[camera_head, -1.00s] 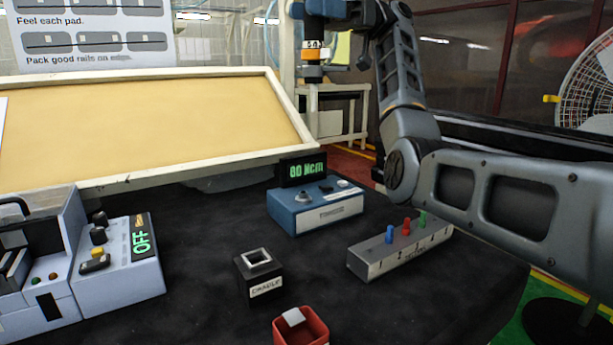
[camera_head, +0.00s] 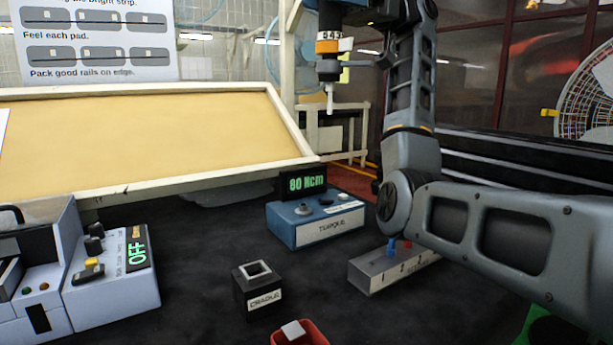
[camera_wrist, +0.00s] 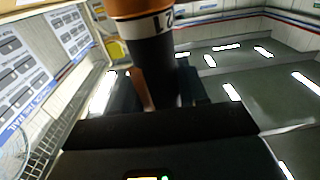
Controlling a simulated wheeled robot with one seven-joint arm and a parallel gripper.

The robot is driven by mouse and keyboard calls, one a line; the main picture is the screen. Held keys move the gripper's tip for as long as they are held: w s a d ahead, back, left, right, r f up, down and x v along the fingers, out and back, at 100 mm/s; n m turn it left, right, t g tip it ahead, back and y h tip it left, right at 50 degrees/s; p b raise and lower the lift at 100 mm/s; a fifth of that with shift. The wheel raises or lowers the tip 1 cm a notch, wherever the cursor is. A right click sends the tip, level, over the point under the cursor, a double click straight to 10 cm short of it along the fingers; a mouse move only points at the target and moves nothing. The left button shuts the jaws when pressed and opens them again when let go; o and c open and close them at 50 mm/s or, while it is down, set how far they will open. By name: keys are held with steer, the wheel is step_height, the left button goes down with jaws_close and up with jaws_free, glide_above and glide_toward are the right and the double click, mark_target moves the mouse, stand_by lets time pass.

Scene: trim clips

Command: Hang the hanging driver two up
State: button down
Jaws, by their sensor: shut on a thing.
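The driver (camera_head: 328,62) is a dark upright cylinder with an orange ring, a white band with markings and a thin pale tip pointing down. It is at the top of the head view, in the air beyond the table, with its upper end cut off by the frame. In the wrist view the driver (camera_wrist: 150,62) shows its black body, white band and orange part between the jaws. My gripper (camera_wrist: 158,98) is shut on it. In the head view my gripper (camera_head: 345,10) is partly cut off at the top edge. No hook or hanger for the driver can be made out.
On the dark table stand a blue torque box (camera_head: 318,226) reading 80 Ncm, a grey numbered block (camera_head: 385,270), a black cradle (camera_head: 257,290), a red cup (camera_head: 300,335) and a grey box marked OFF (camera_head: 112,275). A framed tan board (camera_head: 150,140) stands behind.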

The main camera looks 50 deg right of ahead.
stand_by(0.4)
jaws_free()
stand_by(0.5)
steer(key=shift+d+r, duration=0.1)
stand_by(0.5)
steer(key=r+p+v, duration=0.2)
steer(key=p+v, duration=0.1)
steer(key=v, duration=0.6)
steer(key=shift+s+d, duration=0.15)
steer(key=shift+d, duration=0.25)
stand_by(1.0)
steer(key=shift+f, duration=0.1)
steer(key=v, duration=0.7)
steer(key=shift+d+b, duration=0.3)
steer(key=shift+d, duration=0.1)
